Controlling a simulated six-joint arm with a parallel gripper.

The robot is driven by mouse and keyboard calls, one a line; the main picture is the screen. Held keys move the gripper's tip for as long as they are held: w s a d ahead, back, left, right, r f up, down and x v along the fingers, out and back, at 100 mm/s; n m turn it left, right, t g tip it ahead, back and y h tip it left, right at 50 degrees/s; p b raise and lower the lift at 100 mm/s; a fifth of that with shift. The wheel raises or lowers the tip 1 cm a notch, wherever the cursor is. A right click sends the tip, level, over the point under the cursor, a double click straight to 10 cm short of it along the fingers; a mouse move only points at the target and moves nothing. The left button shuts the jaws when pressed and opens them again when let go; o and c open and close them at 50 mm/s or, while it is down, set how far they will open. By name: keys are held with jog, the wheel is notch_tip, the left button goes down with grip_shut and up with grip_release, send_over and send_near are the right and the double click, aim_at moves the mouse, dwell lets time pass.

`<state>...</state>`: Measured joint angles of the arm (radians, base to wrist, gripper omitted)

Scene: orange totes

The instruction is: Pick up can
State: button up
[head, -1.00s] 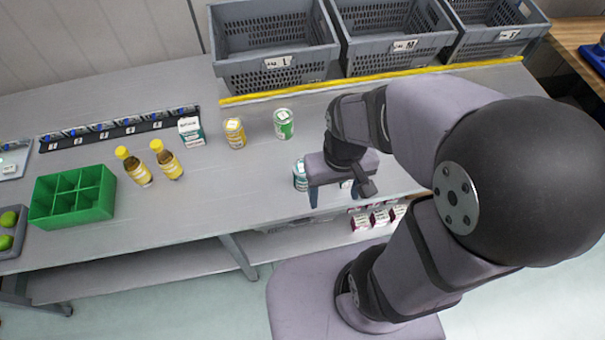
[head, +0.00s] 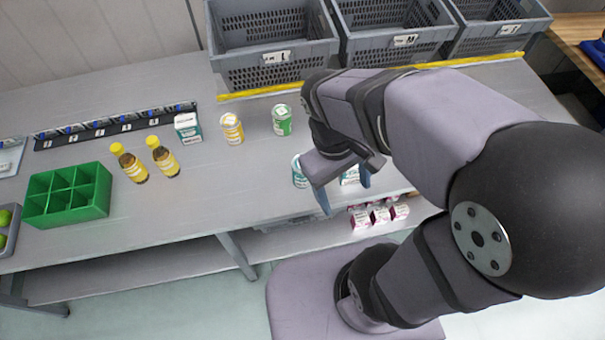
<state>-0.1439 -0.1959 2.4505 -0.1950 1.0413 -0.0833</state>
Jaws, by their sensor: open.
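My gripper (head: 345,192) is open near the table's front edge, its two blue-grey fingers pointing down. A teal and white can (head: 299,172) stands just left of my gripper, partly covered by it. A white and teal item (head: 350,176) shows between the fingers in the picture; it is mostly hidden, and I cannot tell whether it is a can or whether the fingers touch it. A green can (head: 282,120) and a yellow can (head: 231,128) stand upright further back and left, apart from my gripper.
A white and teal carton (head: 187,127), two yellow-capped bottles (head: 163,157) and a green divided crate (head: 98,210) stand to the left. Grey totes (head: 270,75) line the back behind a yellow strip. Pink and white packs (head: 380,215) sit below the front edge.

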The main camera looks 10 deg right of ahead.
jog(key=d+f+n+h+b, duration=0.3)
jog(key=n+h+b, duration=0.15)
jog(key=n, duration=0.25)
notch_tip(320, 180, up, 5)
jog(key=n+t+h+b, duration=0.6)
jog(key=n+t+b, duration=0.3)
jog(key=n+t, duration=0.7)
send_over(297, 175)
jog(key=s+a, duration=0.3)
jog(key=a, duration=0.1)
jog(key=g, duration=0.1)
jog(key=shift+g, duration=0.3)
jog(key=f, duration=1.4)
jog(key=f+p, duration=0.1)
jog(key=f, duration=0.6)
jog(key=shift+d+f, duration=0.2)
jog(key=shift+d, duration=0.2)
jog(key=shift+p+x, duration=1.05)
jog(key=shift+x, duration=0.7)
jog(key=shift+f+p+x, duration=0.2)
jog(key=shift+p+x, duration=0.65)
jog(key=shift+x, duration=1.05)
jog(key=shift+d, duration=0.1)
jog(key=shift+c, duration=0.6)
